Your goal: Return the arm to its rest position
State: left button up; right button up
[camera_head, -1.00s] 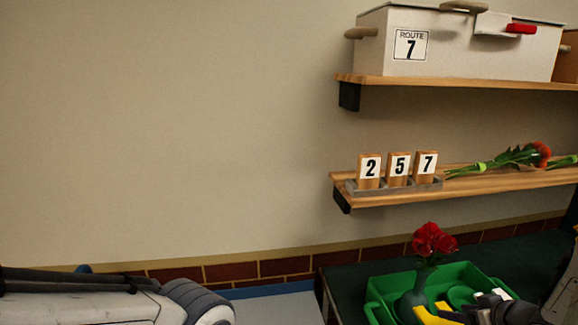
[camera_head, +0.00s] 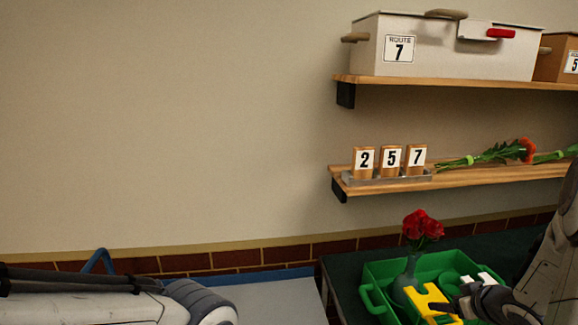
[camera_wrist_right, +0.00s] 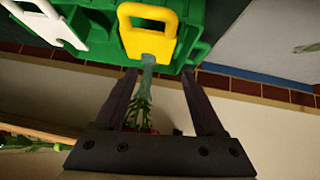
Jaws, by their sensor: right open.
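My right gripper (camera_head: 450,305) is at the lower right in the head view, over the front of a green caddy (camera_head: 372,300). In the right wrist view its two fingers (camera_wrist_right: 160,78) are spread apart and hold nothing. A vase (camera_head: 408,280) with red roses (camera_head: 421,226) stands upright in the caddy's left part. In the wrist view the vase (camera_wrist_right: 148,62) and its stems show in the gap between the fingers, apparently beyond them. My left arm lies at the lower left of the head view; its gripper is outside the picture.
A yellow handled piece (camera_head: 430,300) and a white piece (camera_wrist_right: 50,22) are in the caddy, close to my right gripper. A lower shelf (camera_head: 470,180) holds number blocks (camera_head: 390,161) and wrapped flowers (camera_head: 500,152). A white Route 7 box (camera_head: 440,55) stands above.

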jog(key=a+r+n+g+h, duration=0.1)
jog(key=a+r, duration=0.1)
jog(key=a, duration=0.8)
jog(key=a+r+n+g, duration=0.1)
jog(key=a+r+g, duration=0.15)
jog(key=a, duration=0.75)
jog(key=s+a+r+n+g+y, duration=0.1)
jog(key=s+a+n+g, duration=0.1)
jog(key=s+a, duration=0.6)
jog(key=s+a+n+g+y, duration=0.1)
jog(key=s+a+n+g, duration=0.1)
jog(key=s+a, duration=0.6)
jog(key=s+g, duration=0.1)
jog(key=s, duration=0.6)
jog(key=shift+a+r, duration=0.15)
jog(key=shift+r, duration=0.2)
